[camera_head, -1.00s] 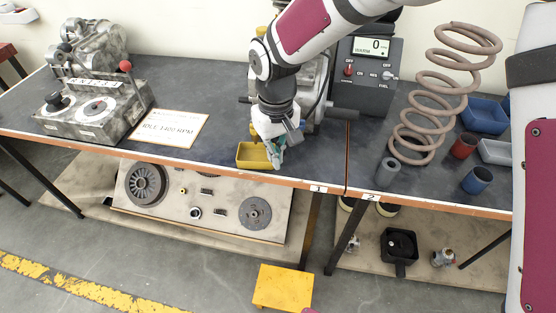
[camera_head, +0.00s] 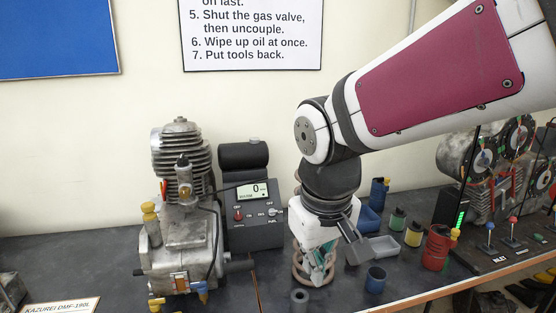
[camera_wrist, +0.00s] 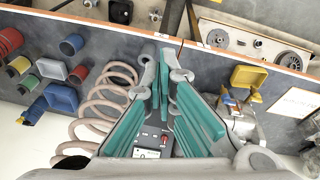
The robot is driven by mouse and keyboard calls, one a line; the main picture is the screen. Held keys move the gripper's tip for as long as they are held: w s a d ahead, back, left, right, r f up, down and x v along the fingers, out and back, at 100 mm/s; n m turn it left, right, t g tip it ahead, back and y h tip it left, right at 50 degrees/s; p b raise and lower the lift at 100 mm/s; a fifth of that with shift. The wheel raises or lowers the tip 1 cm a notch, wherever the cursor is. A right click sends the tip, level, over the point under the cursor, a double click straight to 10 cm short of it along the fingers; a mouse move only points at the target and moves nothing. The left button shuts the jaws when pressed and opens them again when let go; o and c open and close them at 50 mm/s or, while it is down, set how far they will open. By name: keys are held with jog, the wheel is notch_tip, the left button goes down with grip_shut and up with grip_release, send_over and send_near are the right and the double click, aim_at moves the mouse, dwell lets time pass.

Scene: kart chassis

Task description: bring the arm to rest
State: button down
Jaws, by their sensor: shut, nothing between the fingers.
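My gripper (camera_head: 322,268) hangs from my arm over the bench at the centre right of the head view, fingers pointing down. Its teal fingers also show in the wrist view (camera_wrist: 163,85), shut with nothing held. In the head view it is in front of the brown coil spring (camera_head: 300,262), hiding much of it. The spring also shows left of the fingers in the wrist view (camera_wrist: 92,104). I cannot tell whether the fingers touch the spring.
A grey engine (camera_head: 185,225) and a meter box (camera_head: 252,215) stand left of my gripper. Blue (camera_head: 375,280), red (camera_head: 436,248) and other cups stand to the right, with a grey tray (camera_head: 383,246). The wall behind carries a sign (camera_head: 252,35).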

jog(key=s+d+r+m+t+p, duration=0.1)
jog(key=s+d+r+m, duration=0.1)
jog(key=s+d, duration=0.4)
jog(key=s+d+r+m+p, duration=0.2)
jog(key=s+d+r+m, duration=0.1)
jog(key=s+d, duration=0.4)
jog(key=shift+s+d+t, duration=0.15)
jog(key=shift+s+t, duration=0.25)
jog(key=shift+s, duration=1.05)
